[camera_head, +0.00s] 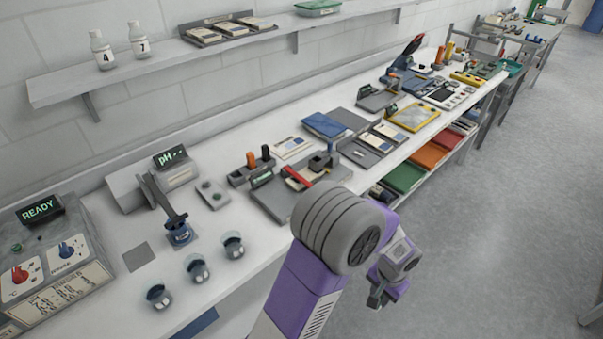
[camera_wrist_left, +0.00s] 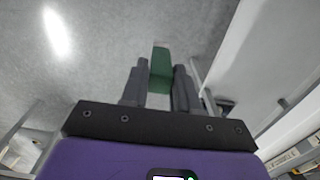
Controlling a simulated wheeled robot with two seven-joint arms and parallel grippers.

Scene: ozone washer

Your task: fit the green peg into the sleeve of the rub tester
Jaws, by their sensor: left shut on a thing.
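The green peg (camera_wrist_left: 160,68) is held between the two grey fingers of my left gripper (camera_wrist_left: 161,80) in the left wrist view, its end reaching past the fingertips. In the head view my left gripper (camera_head: 380,290) hangs over the floor in front of the bench. The peg cannot be made out there. A grey device with a red bar (camera_head: 297,178) on the bench, partly behind my arm, may be the rub tester. Its sleeve cannot be made out clearly. My right gripper is not in view.
On the white bench (camera_head: 255,262), a rack (camera_head: 250,175) holds an orange and a black peg. Several small cups, a READY unit (camera_head: 50,265) and a pH meter (camera_head: 175,168) stand left. A blue booklet (camera_head: 325,125) and trays lie beyond. The floor (camera_head: 480,220) to the right is clear.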

